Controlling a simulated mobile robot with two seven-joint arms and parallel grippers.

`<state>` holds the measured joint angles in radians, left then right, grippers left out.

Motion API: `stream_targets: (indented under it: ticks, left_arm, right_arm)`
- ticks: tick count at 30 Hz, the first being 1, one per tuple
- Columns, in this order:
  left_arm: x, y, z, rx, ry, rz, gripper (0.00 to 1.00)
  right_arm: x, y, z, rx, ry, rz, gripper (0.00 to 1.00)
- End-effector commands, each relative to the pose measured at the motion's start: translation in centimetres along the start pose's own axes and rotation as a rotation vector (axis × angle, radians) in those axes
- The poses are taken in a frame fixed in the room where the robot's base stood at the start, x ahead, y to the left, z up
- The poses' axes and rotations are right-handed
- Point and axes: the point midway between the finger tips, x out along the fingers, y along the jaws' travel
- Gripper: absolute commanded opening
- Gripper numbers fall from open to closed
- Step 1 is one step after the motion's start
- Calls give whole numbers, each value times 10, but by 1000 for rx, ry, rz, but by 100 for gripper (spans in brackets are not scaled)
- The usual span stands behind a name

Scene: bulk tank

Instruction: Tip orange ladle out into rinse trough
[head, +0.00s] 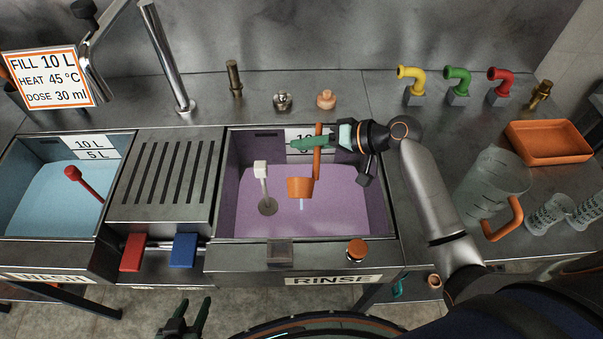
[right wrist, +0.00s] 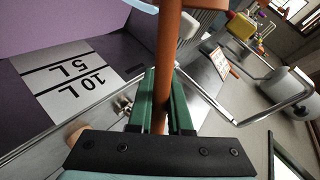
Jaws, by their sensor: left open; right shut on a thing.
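The orange ladle (head: 300,187) hangs over the rinse trough (head: 233,190), its cup above the purple liquid. A short pale blue streak shows just below the cup, like liquid running out. My right gripper (head: 318,143) is shut on the ladle's handle, above the trough's back part. In the right wrist view the handle (right wrist: 166,60) runs between the green fingers (right wrist: 162,100); the cup is not clearly seen there. My left gripper (head: 188,317) is open and empty, low in front of the troughs.
A white-handled plunger or stirrer (head: 262,180) stands in the rinse trough, left of the ladle. The wash trough (head: 30,238) with a red-handled tool (head: 73,174) lies left beyond the slotted drainer (head: 165,175). A clear jug (head: 490,190) and orange tray (head: 548,143) stand right.

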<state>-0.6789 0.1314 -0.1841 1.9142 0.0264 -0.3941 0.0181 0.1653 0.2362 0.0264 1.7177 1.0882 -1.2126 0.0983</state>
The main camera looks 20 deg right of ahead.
Motion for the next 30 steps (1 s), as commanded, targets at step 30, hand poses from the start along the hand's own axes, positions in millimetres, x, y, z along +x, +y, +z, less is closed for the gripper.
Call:
stream_targets:
  ticks: [30]
  left_arm:
    - [2,0,2,0,0,0,50]
  right_arm:
    - [5,7,-1,95,-61,-1,0]
